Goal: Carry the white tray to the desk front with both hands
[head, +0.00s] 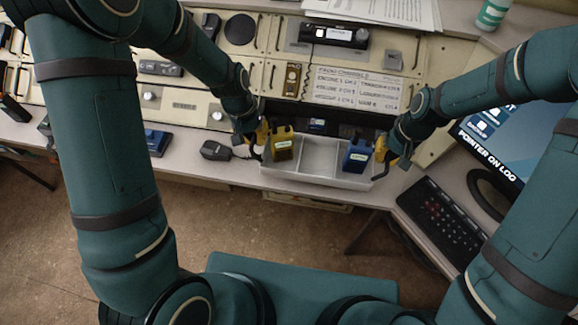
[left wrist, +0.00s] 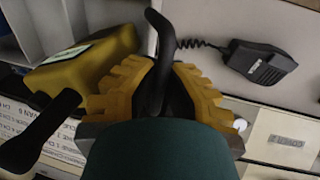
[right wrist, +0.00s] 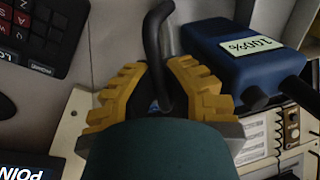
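The white tray (head: 315,187) lies level along the desk's front edge in the head view; whether it touches the desk is unclear. It holds a yellow radio (head: 283,147) at its left and a blue radio (head: 356,156) at its right. A dark handle stands at each end. My left gripper (head: 259,140) is at the left end; in the left wrist view its yellow fingers (left wrist: 160,88) close around the black handle. My right gripper (head: 384,157) is at the right end; in the right wrist view its fingers (right wrist: 165,85) close around the other handle.
A black corded handset (head: 215,150) lies just left of the tray. A keyboard (head: 440,220) and a monitor (head: 515,140) are at the right. Console panels and a channel card (head: 357,88) stand behind. Open floor (head: 225,220) lies in front of the desk.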

